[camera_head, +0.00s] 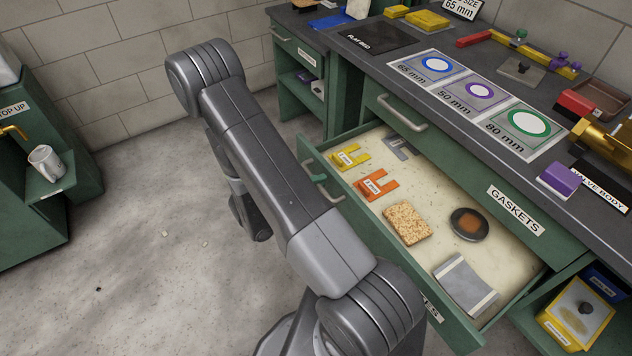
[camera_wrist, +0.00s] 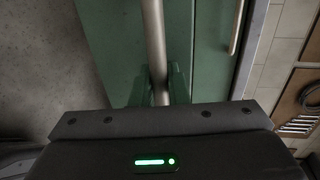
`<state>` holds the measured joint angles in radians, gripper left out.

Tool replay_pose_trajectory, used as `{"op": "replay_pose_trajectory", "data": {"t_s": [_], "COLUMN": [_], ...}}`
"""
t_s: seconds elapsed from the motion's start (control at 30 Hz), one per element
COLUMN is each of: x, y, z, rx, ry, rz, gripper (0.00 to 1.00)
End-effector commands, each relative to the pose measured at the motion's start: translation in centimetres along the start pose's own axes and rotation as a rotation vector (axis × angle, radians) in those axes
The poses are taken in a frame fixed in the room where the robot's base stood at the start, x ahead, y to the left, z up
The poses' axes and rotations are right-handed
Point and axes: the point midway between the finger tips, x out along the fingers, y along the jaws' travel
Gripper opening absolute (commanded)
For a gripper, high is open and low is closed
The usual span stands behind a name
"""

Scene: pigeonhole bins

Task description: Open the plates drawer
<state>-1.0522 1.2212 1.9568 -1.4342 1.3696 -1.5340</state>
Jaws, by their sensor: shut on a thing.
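The plates drawer (camera_head: 481,311) is pulled out below the drawer labelled GASKETS. Its front label is mostly hidden behind my arm; only the last letters show. Inside lie a yellow plate (camera_head: 351,156), an orange plate (camera_head: 376,184) and other flat pieces. Its grey bar handle (camera_head: 327,190) shows partly beside my arm. In the wrist view, my gripper (camera_wrist: 160,80) is shut on the handle bar (camera_wrist: 154,35), with a finger on each side. My arm hides most of the gripper in the head view.
The gaskets drawer (camera_head: 405,118) above is shut. The bench top (camera_head: 455,125) holds gasket cards, a brass valve body (camera_head: 605,135) and tools. A green cabinet with a mug (camera_head: 46,162) stands at left. The floor (camera_head: 160,240) between is clear.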

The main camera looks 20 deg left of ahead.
Motion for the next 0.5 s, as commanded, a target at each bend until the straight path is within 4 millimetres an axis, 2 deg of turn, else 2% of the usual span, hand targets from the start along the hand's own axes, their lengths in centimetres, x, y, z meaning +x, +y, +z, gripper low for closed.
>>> {"op": "replay_pose_trajectory", "data": {"t_s": [0.33,0.37,0.5], "x": [0.01,0.0,0.0], "y": [0.04,0.04,0.03], "z": [0.03,0.03,0.02], "rx": [0.0,0.0,0.0], "ry": [0.0,0.0,0.0], "rz": [0.001,0.001,0.001], "gripper": [0.0,0.19,0.19]}}
